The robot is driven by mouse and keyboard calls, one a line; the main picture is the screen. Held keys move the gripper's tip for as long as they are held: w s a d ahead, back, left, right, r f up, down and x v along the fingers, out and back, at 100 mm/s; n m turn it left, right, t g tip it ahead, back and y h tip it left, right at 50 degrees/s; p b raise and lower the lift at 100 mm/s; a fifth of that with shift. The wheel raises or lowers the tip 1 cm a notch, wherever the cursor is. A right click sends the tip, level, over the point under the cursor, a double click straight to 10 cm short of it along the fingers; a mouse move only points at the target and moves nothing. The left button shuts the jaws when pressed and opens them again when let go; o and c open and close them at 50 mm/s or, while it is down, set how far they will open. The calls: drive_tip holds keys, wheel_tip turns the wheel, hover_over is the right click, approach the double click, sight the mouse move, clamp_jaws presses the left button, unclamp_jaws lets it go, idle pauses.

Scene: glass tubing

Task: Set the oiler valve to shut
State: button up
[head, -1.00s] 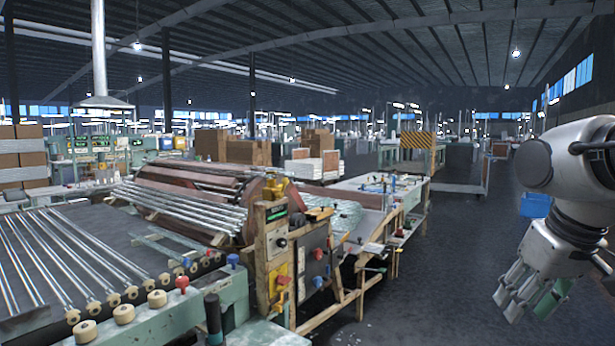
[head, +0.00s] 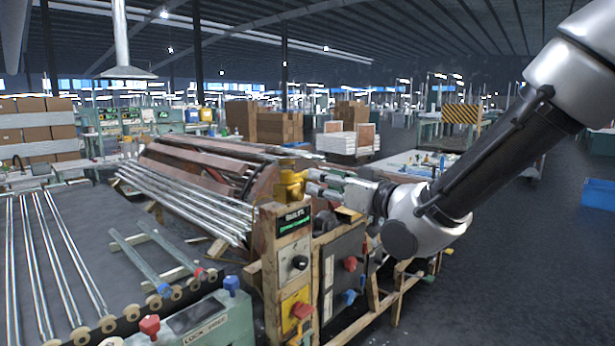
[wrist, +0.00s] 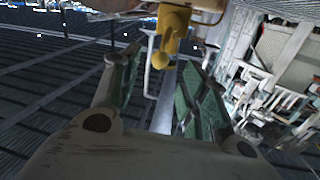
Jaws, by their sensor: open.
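The oiler valve, a yellow brass-coloured fitting (head: 290,182), stands on top of the wooden control post in the head view. In the wrist view its yellow body (wrist: 174,28) is at the top centre, with a rounded yellow end hanging below it, between the fingers' far ends. My gripper (head: 312,183) comes from the right, its fingers close to the valve's right side. In the wrist view my gripper (wrist: 162,62) is open, with green-padded fingers either side of the rounded end. Contact cannot be told. The valve's lever setting is not clear.
Below the valve, the wooden post (head: 292,255) carries a green display, a black knob and a red switch. A dark panel (head: 342,270) with red and blue knobs is beside it. Metal tubes (head: 190,200) lie left. Open floor (head: 540,270) is at right.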

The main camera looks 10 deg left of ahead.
sight(307, 173)
drive_tip(key=x, duration=0.7)
clamp_jaws()
